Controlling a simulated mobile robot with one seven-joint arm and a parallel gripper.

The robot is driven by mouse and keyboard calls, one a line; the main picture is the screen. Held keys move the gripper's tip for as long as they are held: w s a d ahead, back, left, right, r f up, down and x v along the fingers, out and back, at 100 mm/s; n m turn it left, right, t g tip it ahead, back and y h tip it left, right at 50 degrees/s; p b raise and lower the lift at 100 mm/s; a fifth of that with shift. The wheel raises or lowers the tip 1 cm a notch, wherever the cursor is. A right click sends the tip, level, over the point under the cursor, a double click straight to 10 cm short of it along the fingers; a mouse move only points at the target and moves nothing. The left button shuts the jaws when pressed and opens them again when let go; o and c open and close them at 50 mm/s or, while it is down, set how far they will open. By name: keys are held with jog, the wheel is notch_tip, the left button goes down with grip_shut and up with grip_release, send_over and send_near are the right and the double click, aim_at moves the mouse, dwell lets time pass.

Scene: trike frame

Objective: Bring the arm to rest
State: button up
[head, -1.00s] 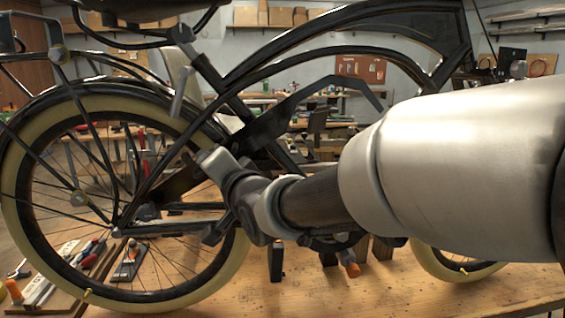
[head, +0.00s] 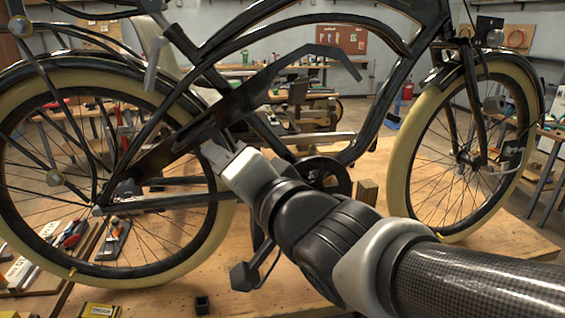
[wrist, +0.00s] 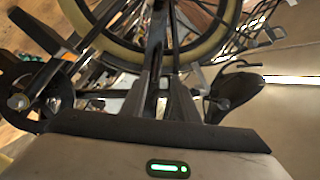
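My gripper (head: 212,150) is in front of the black frame of the cycle, near the dark chain guard (head: 225,112). In the wrist view my gripper (wrist: 160,88) shows two grey fingers standing apart, with a dark bar of the cycle seen between them. No loose object shows in the fingers. Whether they touch the cycle cannot be told. My arm reaches in from the lower right of the head view. The cycle stands upright, with its rear wheel (head: 14,168) at the left and another wheel (head: 424,137) at the right.
The cycle stands on a wooden bench top (head: 480,240). Hand tools (head: 73,234) lie on it at the left, with a yellow box (head: 100,310) and a small black block (head: 202,305) in front. A pedal (head: 243,277) hangs close to my arm. Workbenches stand behind.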

jog(key=shift+s+d, duration=0.25)
jog(key=shift+s, duration=0.05)
jog(key=d+f+g+h+p, duration=0.15)
jog(key=d+h+p, duration=0.65)
jog(key=d, duration=0.9)
jog(key=s+d+f+n+g+h+p, duration=0.2)
jog(key=s+d+g, duration=0.4)
jog(key=s, duration=0.4)
jog(key=shift+s+d+n+g+h+p, duration=0.25)
jog(key=shift+d+n+g+h+p, duration=0.15)
jog(key=shift+d+n+p, duration=0.4)
